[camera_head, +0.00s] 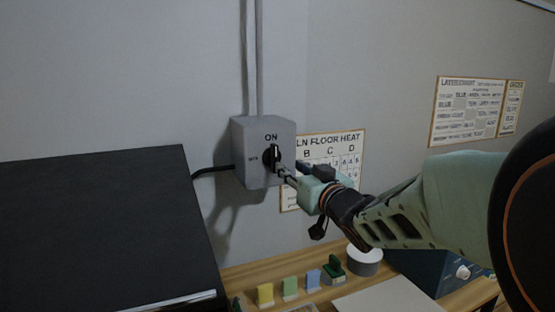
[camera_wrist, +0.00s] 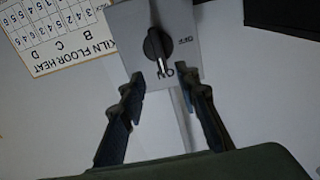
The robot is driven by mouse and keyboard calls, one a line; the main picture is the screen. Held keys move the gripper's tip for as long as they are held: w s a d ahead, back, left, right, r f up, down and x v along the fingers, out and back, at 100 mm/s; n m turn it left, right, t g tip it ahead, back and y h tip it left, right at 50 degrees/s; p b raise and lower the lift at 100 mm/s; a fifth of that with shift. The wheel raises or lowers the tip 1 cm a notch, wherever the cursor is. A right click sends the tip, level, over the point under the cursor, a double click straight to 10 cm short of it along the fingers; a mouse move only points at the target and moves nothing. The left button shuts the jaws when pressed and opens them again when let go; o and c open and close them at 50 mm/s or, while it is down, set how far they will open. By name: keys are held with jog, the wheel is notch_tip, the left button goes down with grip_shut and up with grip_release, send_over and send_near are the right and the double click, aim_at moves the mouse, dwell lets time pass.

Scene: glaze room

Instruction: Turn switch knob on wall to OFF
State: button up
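A grey switch box (camera_head: 250,175) is on the wall, with a black round knob (camera_head: 270,160) on its front. The knob's handle points up at the word ON; a small label, too blurred to read surely, is left of it. In the wrist view the box appears upside down, and the knob (camera_wrist: 157,46) has its pale-marked bar pointing at ON. My gripper (camera_head: 285,172) is close to the knob, at its lower right in the head view. In the wrist view my gripper (camera_wrist: 164,84) has its fingers apart with nothing between them. Contact with the knob cannot be told.
A large black-topped unit (camera_head: 100,230) stands at the left, with a black cable running to the box. A kiln floor heat chart (camera_head: 345,145) hangs behind my gripper.

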aim_at(276, 157)
jog(key=p+x, duration=0.2)
jog(key=x, duration=0.7)
jog(key=shift+w+a, duration=0.1)
jog(key=shift+w, duration=0.2)
grip_shut()
